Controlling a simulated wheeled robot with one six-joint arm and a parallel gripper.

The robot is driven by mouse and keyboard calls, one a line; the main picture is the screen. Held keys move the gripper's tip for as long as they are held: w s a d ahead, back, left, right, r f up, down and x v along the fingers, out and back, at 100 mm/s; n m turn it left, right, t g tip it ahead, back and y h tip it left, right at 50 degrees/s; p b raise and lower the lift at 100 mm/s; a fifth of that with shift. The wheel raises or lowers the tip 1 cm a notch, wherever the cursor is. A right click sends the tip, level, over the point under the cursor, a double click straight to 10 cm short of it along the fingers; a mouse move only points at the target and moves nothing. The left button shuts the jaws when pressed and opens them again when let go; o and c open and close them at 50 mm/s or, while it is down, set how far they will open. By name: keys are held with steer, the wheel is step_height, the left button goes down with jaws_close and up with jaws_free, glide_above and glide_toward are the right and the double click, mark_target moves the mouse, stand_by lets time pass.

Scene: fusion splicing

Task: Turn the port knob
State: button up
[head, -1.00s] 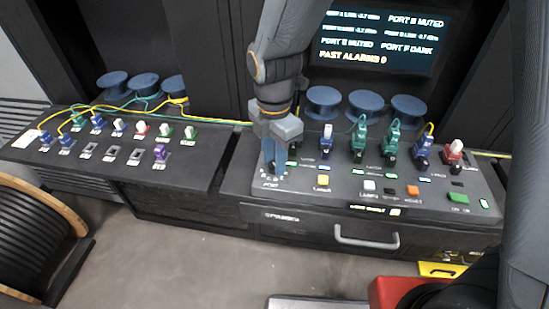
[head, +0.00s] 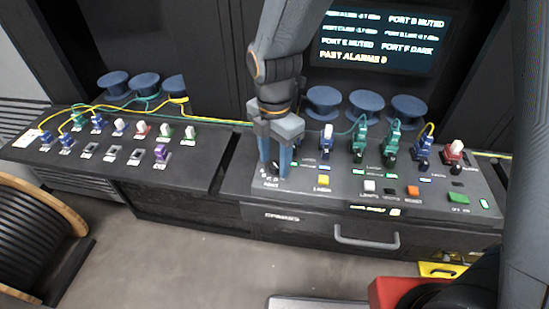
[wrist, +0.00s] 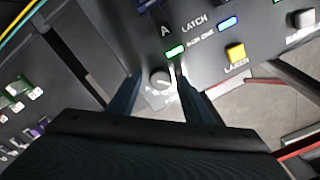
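The port knob (wrist: 160,79) is a small grey round knob with a pointer line, set in the dark panel near its left front corner, with small letters around it. My gripper (head: 275,168) points down over that corner, and its fingers partly hide the knob in the head view. In the wrist view my gripper (wrist: 159,74) is open, one blue-grey finger on each side of the knob, with a visible gap at least on the left. Contact on the right side cannot be told.
A yellow button (head: 323,180), a white button (head: 369,186) and an orange button (head: 413,192) lie right of the knob. Blue and green plugs (head: 390,140) stand behind. A drawer handle (head: 367,238) is below. A screen (head: 378,42) shows port states.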

mark_target(274, 164)
steer(key=shift+r+b, duration=0.9)
steer(key=shift+r, duration=3)
